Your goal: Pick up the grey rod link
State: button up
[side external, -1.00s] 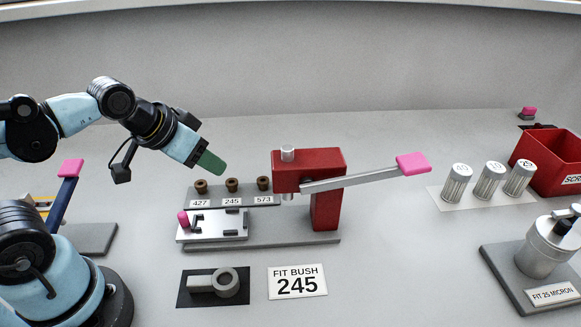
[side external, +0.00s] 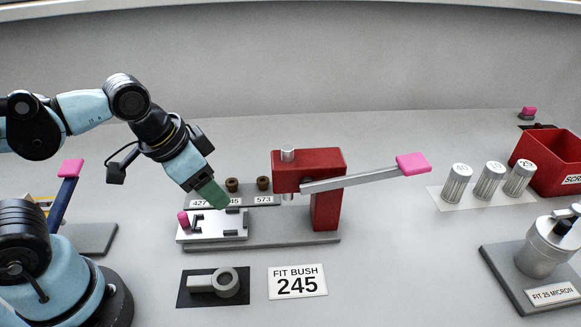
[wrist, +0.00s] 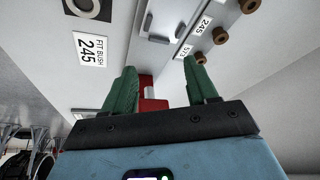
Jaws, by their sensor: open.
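The grey rod link (side external: 201,284), a short shank with a ring at its right end, lies flat on a black mat (side external: 184,297) at the front. It also shows, cut off, at the top of the wrist view (wrist: 88,5). My gripper (side external: 213,202) has green fingers and is behind and above the link, over the silver fixture plate (side external: 222,232). In the wrist view my gripper (wrist: 160,70) has its two fingers apart with nothing held between them.
The red press (side external: 327,210) with its pink-tipped lever stands right of my gripper. Brown bushes (side external: 263,183) stand on a labelled rack behind the plate. A "FIT BUSH 245" card (side external: 297,282) lies right of the mat. Silver cylinders (side external: 489,182) and a red bin (side external: 548,165) are farther right.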

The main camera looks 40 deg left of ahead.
aim_at(207, 279)
jog(key=s+d+m+g, duration=0.5)
jog(key=s+d+m, duration=0.1)
jog(key=s, duration=0.2)
jog(key=shift+y, duration=0.4)
jog(key=shift+w+a+f, duration=0.1)
jog(key=shift+a+f, duration=0.05)
jog(key=shift+f, duration=2.95)
jog(key=shift+w+a+f, duration=0.1)
jog(key=shift+f, duration=3)
jog(key=shift+s, duration=0.1)
grip_shut()
